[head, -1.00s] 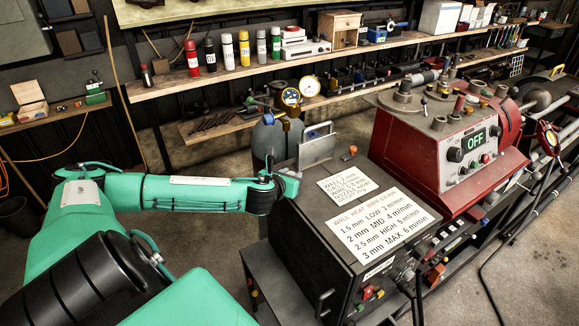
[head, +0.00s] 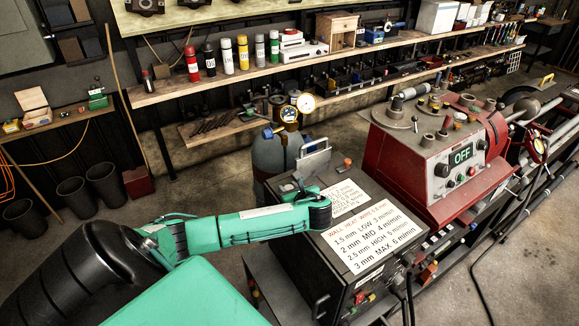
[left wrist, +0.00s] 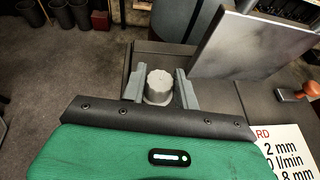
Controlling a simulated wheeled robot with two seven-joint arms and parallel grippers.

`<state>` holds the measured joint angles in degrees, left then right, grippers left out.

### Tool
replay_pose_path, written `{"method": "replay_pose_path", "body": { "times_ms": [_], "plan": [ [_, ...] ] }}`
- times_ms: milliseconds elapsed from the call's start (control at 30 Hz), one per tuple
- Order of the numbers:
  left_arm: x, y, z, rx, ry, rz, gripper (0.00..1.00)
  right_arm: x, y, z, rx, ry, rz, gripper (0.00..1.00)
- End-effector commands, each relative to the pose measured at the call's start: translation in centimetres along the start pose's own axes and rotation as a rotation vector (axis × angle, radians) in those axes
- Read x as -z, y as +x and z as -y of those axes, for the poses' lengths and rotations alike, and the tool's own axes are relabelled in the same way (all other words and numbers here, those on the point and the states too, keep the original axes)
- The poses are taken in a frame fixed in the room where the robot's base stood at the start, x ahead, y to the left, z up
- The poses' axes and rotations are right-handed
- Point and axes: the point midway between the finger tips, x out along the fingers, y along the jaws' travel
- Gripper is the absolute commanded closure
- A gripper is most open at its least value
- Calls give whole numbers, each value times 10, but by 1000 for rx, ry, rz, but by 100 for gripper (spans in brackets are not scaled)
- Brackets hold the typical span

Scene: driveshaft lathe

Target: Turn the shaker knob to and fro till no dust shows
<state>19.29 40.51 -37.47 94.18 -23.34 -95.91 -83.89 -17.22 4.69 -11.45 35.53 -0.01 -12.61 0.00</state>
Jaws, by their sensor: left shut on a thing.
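The shaker knob (left wrist: 159,86) is a pale grey ribbed cap on the dark top of the welder box, seen in the left wrist view. My left gripper (left wrist: 160,92) has one finger on each side of it and is shut on it. In the head view my left gripper (head: 318,203) is over the box top, and my own arm hides the knob. A grey mottled plate (left wrist: 249,52) stands upright beside the knob; it also shows in the head view (head: 313,163). I cannot tell whether its mottling is dust. My right gripper is not in view.
The black welder box (head: 310,272) carries white printed cards (head: 370,232). An orange-topped lever (left wrist: 309,91) lies right of the plate. A gas cylinder (head: 280,155) stands behind, and the red lathe (head: 435,160), its display reading OFF, is at right.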

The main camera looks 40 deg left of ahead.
Motion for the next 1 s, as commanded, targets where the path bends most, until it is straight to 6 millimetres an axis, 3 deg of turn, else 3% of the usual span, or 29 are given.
{"method": "replay_pose_path", "body": {
  "times_ms": [200,767,800,900,1000],
  "plan": [
    [-4,0,1,-74,-34,4,93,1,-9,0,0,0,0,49],
    [-3,1,0,-103,-46,6,93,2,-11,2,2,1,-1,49],
    [-3,1,0,-103,-46,6,68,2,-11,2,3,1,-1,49],
    [-2,1,0,-103,-45,5,48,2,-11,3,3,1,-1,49],
    [-2,1,0,-103,-44,4,48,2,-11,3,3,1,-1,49]
  ]
}}
